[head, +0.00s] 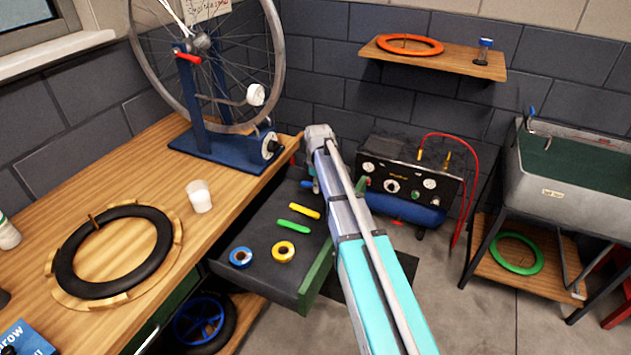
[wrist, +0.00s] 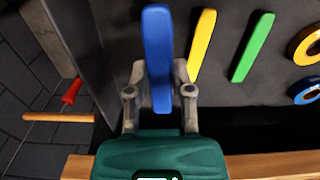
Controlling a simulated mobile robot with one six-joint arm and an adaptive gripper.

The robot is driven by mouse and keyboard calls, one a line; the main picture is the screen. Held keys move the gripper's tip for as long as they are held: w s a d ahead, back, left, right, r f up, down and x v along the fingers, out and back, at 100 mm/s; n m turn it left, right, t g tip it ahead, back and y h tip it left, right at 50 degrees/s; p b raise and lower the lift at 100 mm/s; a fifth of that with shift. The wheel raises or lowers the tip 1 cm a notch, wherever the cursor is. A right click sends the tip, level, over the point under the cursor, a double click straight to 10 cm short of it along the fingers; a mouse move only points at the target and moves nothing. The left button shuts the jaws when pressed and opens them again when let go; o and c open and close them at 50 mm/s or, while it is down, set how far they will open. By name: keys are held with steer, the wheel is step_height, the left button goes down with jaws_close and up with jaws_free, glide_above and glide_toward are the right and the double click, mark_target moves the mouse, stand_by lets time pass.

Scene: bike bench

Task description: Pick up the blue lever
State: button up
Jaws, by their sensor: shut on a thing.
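The blue lever (wrist: 157,40) stands upright in the wrist view, between the two fingers of my gripper (wrist: 158,78), which is shut on it. It looks larger than the other levers; I cannot tell whether it still touches the drawer floor. In the head view only a small blue piece of the lever (head: 307,184) shows at the far end of the open drawer (head: 262,225), beside my arm. My arm hides most of the gripper there.
A yellow lever (head: 305,210) and a green lever (head: 293,227) lie nearby in the drawer. A blue tape roll (head: 241,257) and a yellow roll (head: 283,251) lie nearer its front. The wooden bench (head: 120,180) with a wheel stand (head: 225,150) borders the drawer on the left.

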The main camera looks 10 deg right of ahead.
steer(key=s+d+r+p, duration=0.1)
steer(key=s+r+p, duration=0.3)
steer(key=s, duration=0.6)
steer(key=shift+s+r+p, duration=0.25)
steer(key=shift+r+p, duration=0.15)
steer(key=shift+r, duration=0.5)
